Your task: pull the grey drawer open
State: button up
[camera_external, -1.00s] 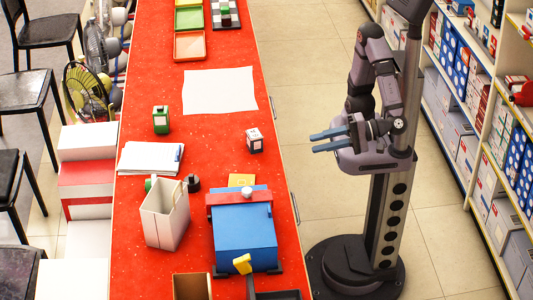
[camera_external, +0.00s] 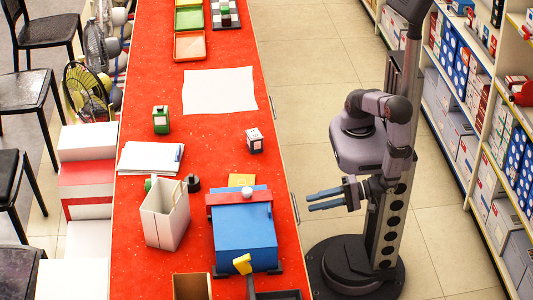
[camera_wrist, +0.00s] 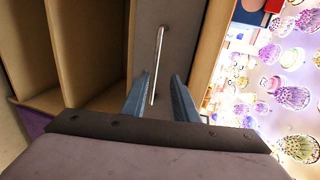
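The grey drawer front (camera_wrist: 178,45) fills the upper middle of the wrist view, with a long silver bar handle (camera_wrist: 157,60) on it. My gripper (camera_wrist: 160,80) is open, its two blue-grey fingers pointing at the drawer. The handle shows between the fingers, closer to the left one; whether the fingertips reach around it I cannot tell. In the external view my gripper (camera_external: 309,201) is beside the counter's right side, just right of a slim handle (camera_external: 296,208). The drawer face is mostly hidden there by the camera angle. The drawer looks shut.
Open wooden compartments (camera_wrist: 95,45) lie left of the drawer in the wrist view. The red counter top (camera_external: 215,135) carries a blue box (camera_external: 243,240), a white bin (camera_external: 164,213) and papers (camera_external: 150,158). Stocked shelves (camera_external: 490,130) stand right across a clear aisle floor (camera_external: 300,75).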

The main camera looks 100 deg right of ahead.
aim_at(295, 207)
jog(key=shift+f, duration=0.5)
jog(key=shift+w, duration=0.1)
jog(key=shift+x, duration=3.6)
grip_shut()
